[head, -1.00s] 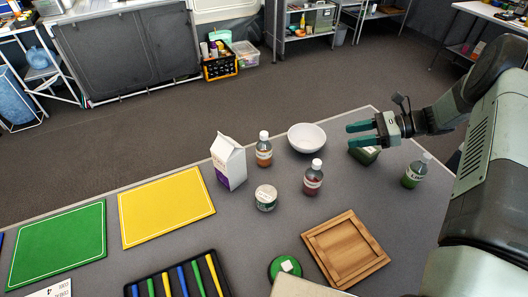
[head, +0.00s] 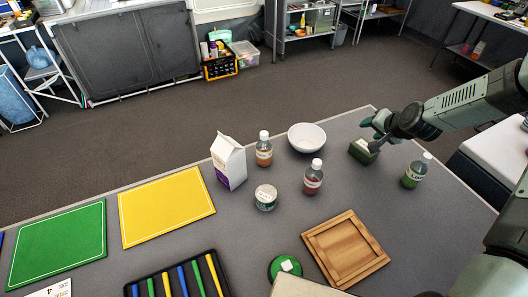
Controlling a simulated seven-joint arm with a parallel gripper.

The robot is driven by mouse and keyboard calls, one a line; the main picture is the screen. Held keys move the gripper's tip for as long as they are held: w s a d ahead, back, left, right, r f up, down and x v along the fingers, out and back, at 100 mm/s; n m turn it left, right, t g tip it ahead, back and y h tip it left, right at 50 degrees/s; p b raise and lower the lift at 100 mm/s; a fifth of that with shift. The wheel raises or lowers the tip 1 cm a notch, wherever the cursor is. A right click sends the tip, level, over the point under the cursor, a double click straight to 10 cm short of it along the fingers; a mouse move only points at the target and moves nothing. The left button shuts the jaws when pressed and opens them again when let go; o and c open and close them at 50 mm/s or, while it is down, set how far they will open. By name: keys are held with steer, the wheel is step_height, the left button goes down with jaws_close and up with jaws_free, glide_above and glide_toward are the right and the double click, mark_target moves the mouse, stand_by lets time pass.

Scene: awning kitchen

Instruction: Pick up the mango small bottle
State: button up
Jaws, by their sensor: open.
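A small bottle with a white cap and orange contents (head: 264,152) stands upright on the grey table, between the milk carton and the white bowl; its label is too small to read, but its colour fits mango. A similar bottle with dark red contents (head: 313,178) stands in front and to the right of it. A green bottle (head: 415,172) stands at the right. My gripper (head: 368,127) is open and empty at the upper right, above the table's far edge near the dark green box. It is well to the right of the orange bottle, with nothing between its fingers.
A carton (head: 229,163), a white bowl (head: 307,138) and a small tin (head: 265,197) stand close around the orange bottle. A green box (head: 363,151) lies below my gripper. A wooden tray (head: 345,250) and yellow board (head: 166,206) lie nearer.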

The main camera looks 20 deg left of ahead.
mark_target(266, 142)
steer(key=s+a+r+n+t+y, duration=0.25)
steer(key=s+a+y, duration=0.25)
steer(key=s+a, duration=0.5)
steer(key=s+a+r+n+t+y, duration=0.3)
steer(key=s+a, duration=0.4)
steer(key=a, duration=0.6)
steer(key=s+a+f+m+t+h, duration=0.15)
steer(key=f+m, duration=0.25)
steer(key=m, duration=1.2)
steer(key=s+a+f+m+t+h, duration=0.1)
steer(key=s+f+m+h, duration=0.2)
steer(key=m, duration=1.3)
steer(key=shift+y, duration=0.45)
steer(key=x, duration=0.3)
steer(key=f+x, duration=0.1)
steer(key=x, duration=0.6)
steer(key=shift+w+a+f, duration=0.2)
steer(key=shift+w+f, duration=0.05)
steer(key=shift+w, duration=0.05)
jaws_close()
